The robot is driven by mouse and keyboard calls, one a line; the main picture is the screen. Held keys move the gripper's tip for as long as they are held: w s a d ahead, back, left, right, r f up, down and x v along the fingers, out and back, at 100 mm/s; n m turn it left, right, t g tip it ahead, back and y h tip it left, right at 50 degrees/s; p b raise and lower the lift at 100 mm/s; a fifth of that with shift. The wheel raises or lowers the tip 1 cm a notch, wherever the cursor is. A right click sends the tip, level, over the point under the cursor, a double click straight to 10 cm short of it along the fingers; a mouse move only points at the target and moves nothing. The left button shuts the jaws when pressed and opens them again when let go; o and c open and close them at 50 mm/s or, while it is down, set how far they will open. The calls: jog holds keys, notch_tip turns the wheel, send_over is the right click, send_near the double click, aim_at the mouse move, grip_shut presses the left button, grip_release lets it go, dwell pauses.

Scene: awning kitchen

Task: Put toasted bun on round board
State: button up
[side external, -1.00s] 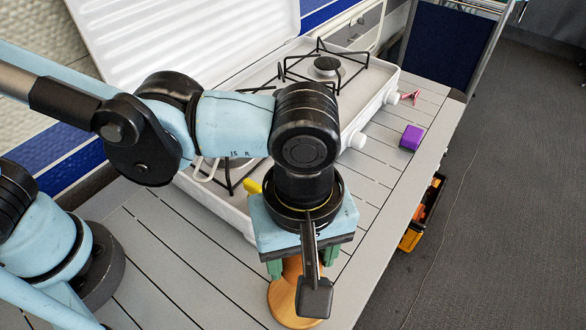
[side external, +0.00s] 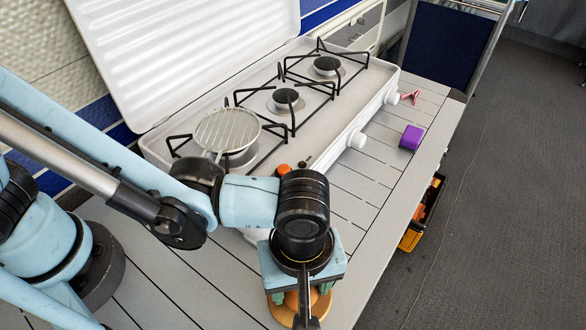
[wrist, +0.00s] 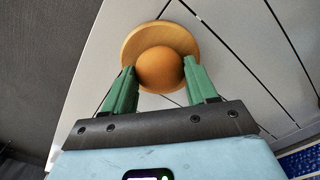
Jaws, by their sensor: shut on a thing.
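The toasted bun (wrist: 160,68) is a round orange-brown bun between the two green fingers of my gripper (wrist: 160,75) in the wrist view. My gripper is shut on it. The round board (wrist: 143,42) is a light wooden disc directly behind the bun in that view. In the side view, my gripper (side external: 298,296) points down over the board (side external: 323,304), near the table's front edge. The bun (side external: 291,300) shows partly there, low over the board. I cannot tell whether the bun touches the board.
A white camping stove (side external: 345,118) with several burners and a raised lid (side external: 190,50) stands behind. A round ridged grill plate (side external: 228,130) sits on its left burner. A purple block (side external: 411,137) lies to the right. The slatted table is clear around the board.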

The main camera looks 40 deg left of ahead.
jog(key=shift+f, duration=0.1)
jog(key=o, duration=1.1)
notch_tip(320, 180, up, 12)
jog(key=w+a+m+t, duration=0.1)
jog(key=w+a+m, duration=0.1)
jog(key=a, duration=0.5)
jog(key=w+a+m+t+h, duration=0.1)
jog(key=w+a, duration=0.3)
jog(key=a, duration=0.4)
jog(key=w+a+r+m+t, duration=0.1)
jog(key=w+a+m+t, duration=0.2)
jog(key=a, duration=0.5)
jog(key=shift+w+a+m, duration=0.15)
jog(key=shift+w+m, duration=0.25)
jog(key=shift+w, duration=0.15)
jog(key=a+m, duration=0.1)
jog(key=a, duration=0.1)
jog(key=a+m+t, duration=0.1)
jog(key=a, duration=0.2)
jog(key=a+f+t+y, duration=0.1)
jog(key=a, duration=0.2)
jog(key=shift+s+m, duration=0.25)
jog(key=shift+m, duration=0.15)
